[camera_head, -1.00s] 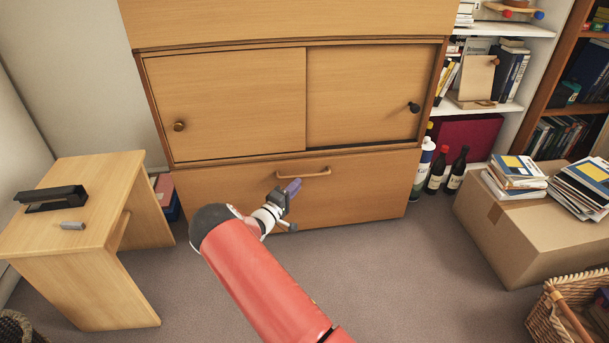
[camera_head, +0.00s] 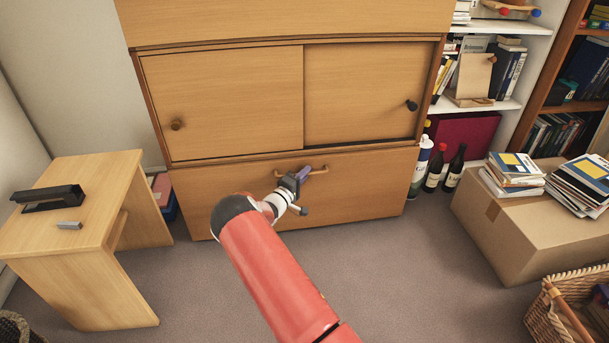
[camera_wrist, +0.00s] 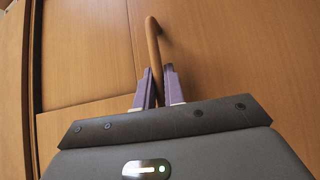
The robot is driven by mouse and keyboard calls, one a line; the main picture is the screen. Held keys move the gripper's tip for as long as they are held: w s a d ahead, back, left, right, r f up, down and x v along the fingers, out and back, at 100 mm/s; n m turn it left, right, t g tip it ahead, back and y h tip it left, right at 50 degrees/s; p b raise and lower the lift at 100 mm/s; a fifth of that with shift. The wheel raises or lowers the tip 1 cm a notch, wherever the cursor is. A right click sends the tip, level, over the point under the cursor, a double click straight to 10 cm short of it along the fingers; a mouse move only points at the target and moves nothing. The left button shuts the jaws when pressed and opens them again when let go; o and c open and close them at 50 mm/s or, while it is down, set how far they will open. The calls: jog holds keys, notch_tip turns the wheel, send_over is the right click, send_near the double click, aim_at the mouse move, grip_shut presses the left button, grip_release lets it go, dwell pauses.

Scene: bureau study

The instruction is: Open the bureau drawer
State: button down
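The bureau's wide lower drawer (camera_head: 365,185) is shut, its front flush below the two sliding doors. My gripper (camera_head: 303,174) is at that left part. In the wrist view the handle (camera_wrist: 153,40) runs down between the two purple fingers of my gripper (camera_wrist: 158,80). The fingers stand apart on either side of the bar, with slight gaps showing, so the gripper looks open around it.
A cardboard box (camera_head: 515,235) with books stands on the right, and bottles (camera_head: 436,168) stand beside the bureau. The carpet (camera_head: 400,270) before the drawer is clear.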

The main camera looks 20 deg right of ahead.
jog(key=shift+s, duration=0.1)
jog(key=s+a+p, duration=0.3)
jog(key=s+p, duration=0.1)
jog(key=s, duration=0.7)
jog(key=s+a+p, duration=0.3)
jog(key=s, duration=0.9)
jog(key=shift+a+p, duration=0.35)
jog(key=c, duration=1.8)
grip_release()
jog(key=shift+o, duration=0.2)
jog(key=v, duration=0.7)
jog(key=shift+s+a, duration=0.25)
jog(key=shift+a, duration=0.1)
